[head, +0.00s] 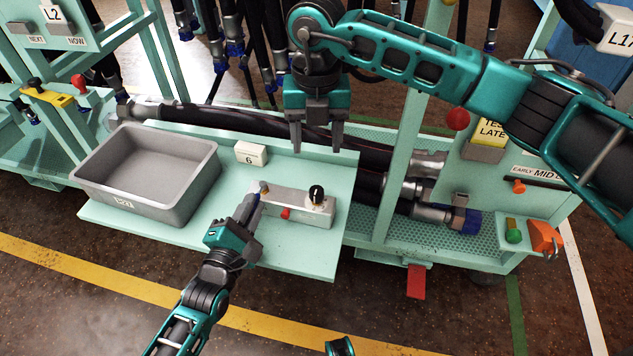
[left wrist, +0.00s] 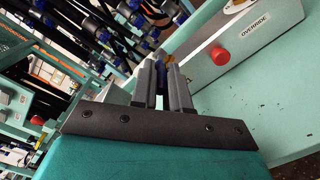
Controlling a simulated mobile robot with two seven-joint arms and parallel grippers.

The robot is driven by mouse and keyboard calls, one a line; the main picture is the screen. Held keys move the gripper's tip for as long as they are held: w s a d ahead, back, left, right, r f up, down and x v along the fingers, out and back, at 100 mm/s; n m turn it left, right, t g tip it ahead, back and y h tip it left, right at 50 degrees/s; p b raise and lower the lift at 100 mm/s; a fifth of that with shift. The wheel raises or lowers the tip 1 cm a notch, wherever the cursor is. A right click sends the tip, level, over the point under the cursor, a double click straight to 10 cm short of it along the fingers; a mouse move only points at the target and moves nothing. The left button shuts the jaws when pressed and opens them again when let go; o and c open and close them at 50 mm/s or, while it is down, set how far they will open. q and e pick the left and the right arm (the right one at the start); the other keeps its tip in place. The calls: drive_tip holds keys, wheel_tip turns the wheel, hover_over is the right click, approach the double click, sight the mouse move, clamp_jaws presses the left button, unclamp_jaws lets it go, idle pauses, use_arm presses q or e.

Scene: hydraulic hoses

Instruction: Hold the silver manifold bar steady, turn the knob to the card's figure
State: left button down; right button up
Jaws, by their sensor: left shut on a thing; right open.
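The silver manifold bar (head: 292,210) lies on the pale green shelf. A black knob (head: 316,194) with a white mark stands on its right end; the setting is too small to read. The card (head: 250,153) behind the bar shows a 6. My left gripper (head: 248,204) is shut at the bar's left end. In the left wrist view its fingers (left wrist: 163,82) meet the bar (left wrist: 235,48) near that end; the exact contact is partly hidden. My right gripper (head: 318,145) is open and empty, pointing down above the shelf behind the knob.
A grey bin (head: 204,186) stands left of the card. A red button (head: 285,213) is on the bar's front, labelled OVERRIDE in the left wrist view (left wrist: 220,56). Thick black hoses (head: 240,122) run behind the shelf. A green post (head: 406,140) rises at the right.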

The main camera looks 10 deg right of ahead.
sight(317, 189)
drive_tip(key=shift+m, duration=0.4)
wheel_tip(317, 189, down, 12)
drive_tip(key=shift+r, duration=0.1)
drive_tip(key=c, duration=1.1)
